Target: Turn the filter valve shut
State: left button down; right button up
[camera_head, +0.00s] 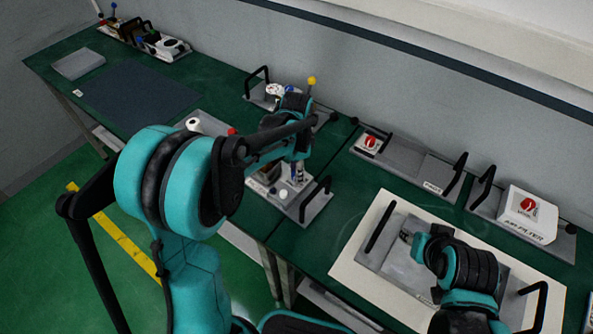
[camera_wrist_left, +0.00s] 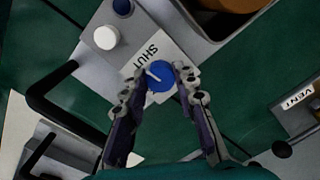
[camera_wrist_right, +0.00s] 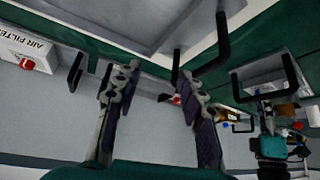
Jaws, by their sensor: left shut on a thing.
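A round blue valve knob (camera_wrist_left: 160,86) with a white pointer line sits beside a white label (camera_wrist_left: 160,52) reading SHUT on a grey plate. My left gripper (camera_wrist_left: 160,74) has its fingers on both sides of the knob and is shut on it. The pointer line slants toward the label's lower end. In the head view my left gripper (camera_head: 297,173) is low over the plate on the left table. My right gripper (camera_wrist_right: 155,88) is open and empty; in the head view it (camera_head: 410,238) hangs over the grey tray on the right table.
A white knob (camera_wrist_left: 106,37) and a black handle (camera_wrist_left: 50,88) stand close to the blue knob. A white AIR FILTER box (camera_head: 527,213) with a red knob is at the back right. A dark mat (camera_head: 140,95) lies clear at the left.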

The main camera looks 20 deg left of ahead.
pick_arm(q)
jog(key=shift+m, duration=0.6)
jog(key=c, duration=1.2)
grip_release()
jog(key=shift+r, duration=0.1)
notch_tip(320, 180, up, 12)
jog(key=shift+f, duration=0.1)
jog(key=shift+s, duration=0.1)
